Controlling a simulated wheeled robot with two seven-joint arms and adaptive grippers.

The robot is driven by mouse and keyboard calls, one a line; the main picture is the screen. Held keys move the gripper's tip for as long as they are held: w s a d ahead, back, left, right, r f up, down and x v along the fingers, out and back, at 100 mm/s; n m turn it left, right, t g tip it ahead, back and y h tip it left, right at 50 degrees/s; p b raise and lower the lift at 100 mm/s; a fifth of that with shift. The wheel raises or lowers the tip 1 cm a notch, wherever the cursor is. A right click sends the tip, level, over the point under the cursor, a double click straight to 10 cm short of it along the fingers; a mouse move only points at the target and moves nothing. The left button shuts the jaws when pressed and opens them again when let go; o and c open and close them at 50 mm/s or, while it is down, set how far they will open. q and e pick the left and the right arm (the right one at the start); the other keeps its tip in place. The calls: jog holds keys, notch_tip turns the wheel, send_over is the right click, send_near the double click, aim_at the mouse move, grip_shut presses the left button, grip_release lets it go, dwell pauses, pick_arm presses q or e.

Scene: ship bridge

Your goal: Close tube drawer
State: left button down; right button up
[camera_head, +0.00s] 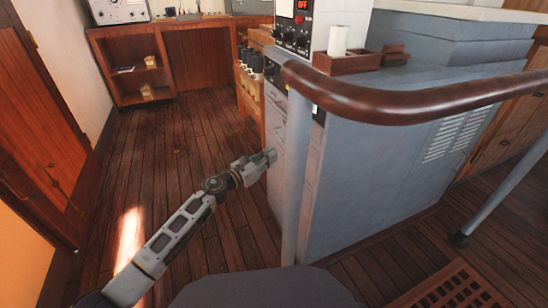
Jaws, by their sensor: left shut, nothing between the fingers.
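My left gripper (268,156) is shut and empty at the end of my outstretched left arm. It is close to the narrow grey front (282,168) of the blue-grey cabinet, on its left side. I cannot tell whether the fingers touch that front. This front is seen at a steep angle and is partly hidden by the rail post, so I cannot make out the tube drawer's outline or how far it is open. My right gripper is not in view.
A brown handrail (420,100) on a blue-grey post (296,175) stands close in front of the cabinet (370,160). A wooden tray (348,62) with a white roll is on top. Wooden shelves (130,65) stand at the back. The plank floor (160,150) at left is clear.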

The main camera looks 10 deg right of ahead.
pick_arm(q)
jog(key=p+v, duration=0.1)
jog(key=v, duration=0.8)
jog(key=shift+a+p, duration=0.2)
jog(key=shift+p, duration=0.2)
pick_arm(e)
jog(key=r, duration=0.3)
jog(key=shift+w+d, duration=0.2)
pick_arm(q)
jog(key=shift+f, duration=0.15)
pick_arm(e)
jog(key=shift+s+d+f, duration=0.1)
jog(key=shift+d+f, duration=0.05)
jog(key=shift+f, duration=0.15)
